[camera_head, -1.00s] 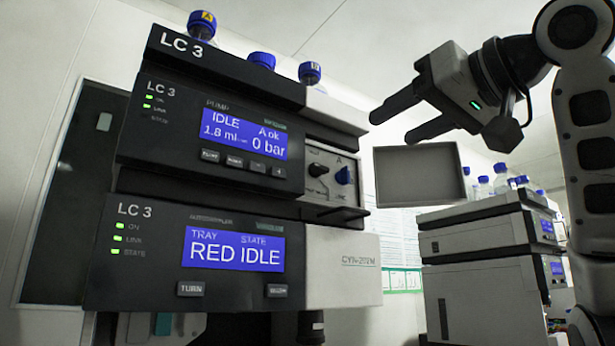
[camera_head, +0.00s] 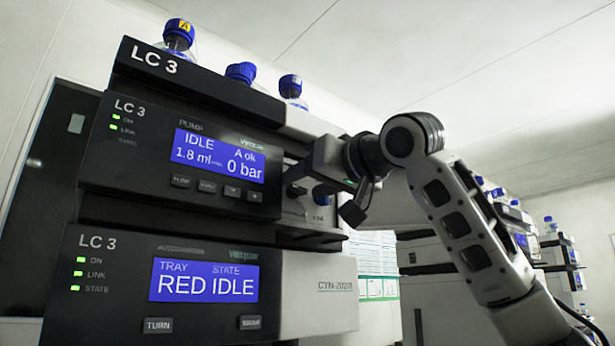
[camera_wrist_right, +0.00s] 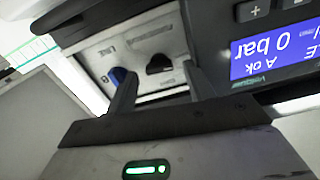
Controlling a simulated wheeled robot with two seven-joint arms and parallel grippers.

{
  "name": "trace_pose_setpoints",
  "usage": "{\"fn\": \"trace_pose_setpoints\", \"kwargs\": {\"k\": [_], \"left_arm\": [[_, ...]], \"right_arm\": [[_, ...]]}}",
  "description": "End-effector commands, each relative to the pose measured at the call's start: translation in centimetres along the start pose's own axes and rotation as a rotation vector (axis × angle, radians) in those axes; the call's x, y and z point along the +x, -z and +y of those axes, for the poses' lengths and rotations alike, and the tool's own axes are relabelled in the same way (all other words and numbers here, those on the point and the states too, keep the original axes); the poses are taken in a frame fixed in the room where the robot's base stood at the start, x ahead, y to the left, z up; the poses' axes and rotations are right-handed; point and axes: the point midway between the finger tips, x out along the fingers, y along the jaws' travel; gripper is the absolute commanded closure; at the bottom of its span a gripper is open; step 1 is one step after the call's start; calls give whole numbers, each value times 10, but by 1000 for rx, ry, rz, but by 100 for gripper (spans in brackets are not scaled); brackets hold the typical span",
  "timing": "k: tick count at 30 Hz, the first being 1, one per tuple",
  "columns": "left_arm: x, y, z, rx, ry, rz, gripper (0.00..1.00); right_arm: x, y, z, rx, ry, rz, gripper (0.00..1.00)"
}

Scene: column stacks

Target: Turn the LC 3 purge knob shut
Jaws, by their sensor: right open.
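The LC 3 stack (camera_head: 92,200) fills the left of the head view. Its pump display (camera_head: 217,156) reads IDLE and 0 bar. In the right wrist view, the pale valve panel beside that display carries a black knob (camera_wrist_right: 159,63) and a blue knob (camera_wrist_right: 118,76); I cannot read which label is purge. My right gripper (camera_head: 293,178) is at this panel, open. In the wrist view its fingers (camera_wrist_right: 156,76) stand either side of the black knob, with no clear grip on it. One finger partly covers the blue knob. My left gripper is not in view.
Blue-capped bottles (camera_head: 241,73) stand on top of the stack. The autosampler unit (camera_head: 206,280) sits below the pump. Other instrument stacks (camera_head: 434,300) stand at the right, partly behind my right arm.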

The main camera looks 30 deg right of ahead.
Motion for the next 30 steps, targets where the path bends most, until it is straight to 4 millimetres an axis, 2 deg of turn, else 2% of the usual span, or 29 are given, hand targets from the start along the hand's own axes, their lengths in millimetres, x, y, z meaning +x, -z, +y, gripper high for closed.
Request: {"fn": "trace_pose_setpoints", "kwargs": {"k": [10,11,15,23,30], "left_arm": [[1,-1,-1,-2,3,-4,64],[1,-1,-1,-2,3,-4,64],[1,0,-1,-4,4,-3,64],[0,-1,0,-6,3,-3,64],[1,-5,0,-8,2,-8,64]], "right_arm": [[5,0,0,0,0,0,47],[5,0,0,0,0,0,53],[4,0,0,0,0,0,92],[4,-1,0,12,0,0,92],[5,-2,0,102,2,-2,92]]}}
